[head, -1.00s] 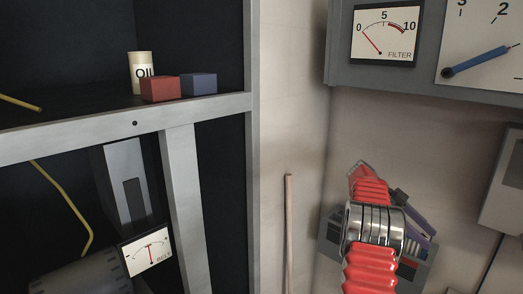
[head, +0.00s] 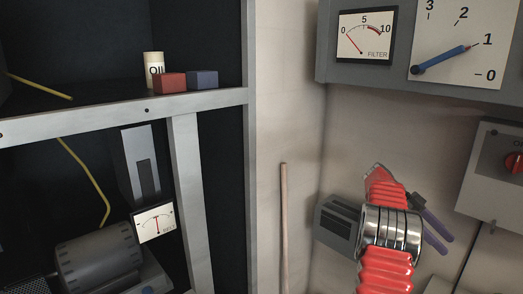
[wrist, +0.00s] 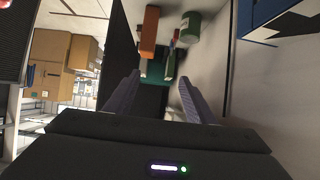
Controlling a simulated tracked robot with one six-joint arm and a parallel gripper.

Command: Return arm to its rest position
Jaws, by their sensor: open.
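My arm is red and ribbed with a bright metal collar, at the lower right of the head view. My gripper (head: 440,232) shows there only as purple fingers sticking out to the right behind the collar, partly hidden by the arm. In the wrist view, my gripper (wrist: 159,77) has its two purple fingers wide apart, with nothing held between them. Beyond them, farther off, are an orange block (wrist: 149,32), a green can (wrist: 190,28) and a teal item (wrist: 152,72).
At left a rack shelf (head: 100,122) holds an oil can (head: 153,70), a red block (head: 171,82) and a blue block (head: 202,79). A gauge panel (head: 366,37) hangs upper right. A box with a red knob (head: 513,163) is at the right edge. A pole (head: 283,225) leans by the wall.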

